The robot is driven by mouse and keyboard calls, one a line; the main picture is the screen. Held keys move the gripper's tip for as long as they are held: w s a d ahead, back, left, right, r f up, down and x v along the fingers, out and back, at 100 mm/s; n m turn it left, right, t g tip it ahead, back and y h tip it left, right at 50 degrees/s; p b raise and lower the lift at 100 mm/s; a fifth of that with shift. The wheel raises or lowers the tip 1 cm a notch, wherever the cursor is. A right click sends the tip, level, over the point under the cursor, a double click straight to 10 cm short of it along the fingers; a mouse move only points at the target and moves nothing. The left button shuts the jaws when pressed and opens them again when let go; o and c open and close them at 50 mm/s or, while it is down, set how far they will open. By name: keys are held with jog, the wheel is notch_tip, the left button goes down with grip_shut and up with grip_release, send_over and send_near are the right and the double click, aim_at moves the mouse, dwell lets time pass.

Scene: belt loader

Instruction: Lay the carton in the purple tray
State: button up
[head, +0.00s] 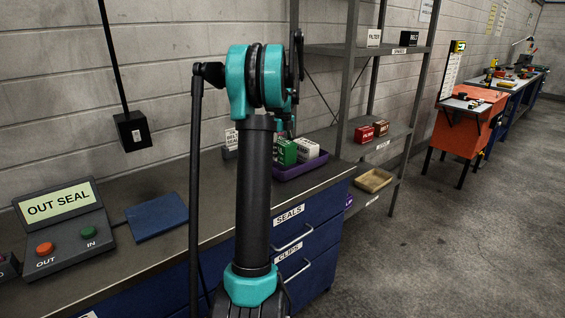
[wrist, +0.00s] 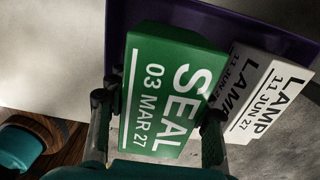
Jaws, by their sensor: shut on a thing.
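A green carton (wrist: 165,75) marked SEAL 03 MAR 27 is between the two fingers of my gripper (wrist: 158,108), which is shut on it in the wrist view. The purple tray (wrist: 265,32) shows behind and beside it. In the head view the green carton (head: 287,153) is at the left part of the purple tray (head: 304,168), partly hidden by my arm. I cannot tell whether it touches the tray floor. A white LAMP carton (wrist: 264,97) stands just to its right; it also shows in the head view (head: 307,148). My gripper is mostly hidden in the head view.
The tray is on the bench (head: 215,178) near its right end. A blue mat (head: 157,216) and an OUT SEAL panel (head: 66,222) lie to the left. A shelf rack (head: 347,90) with red cartons (head: 364,134) stands behind right. The floor at right is clear.

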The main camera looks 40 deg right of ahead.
jog(key=shift+f, duration=2)
jog(key=shift+f, duration=0.15)
jog(key=o, duration=1.4)
jog(key=shift+c, duration=0.2)
notch_tip(320, 180, up, 12)
jog(key=shift+r, duration=0.2)
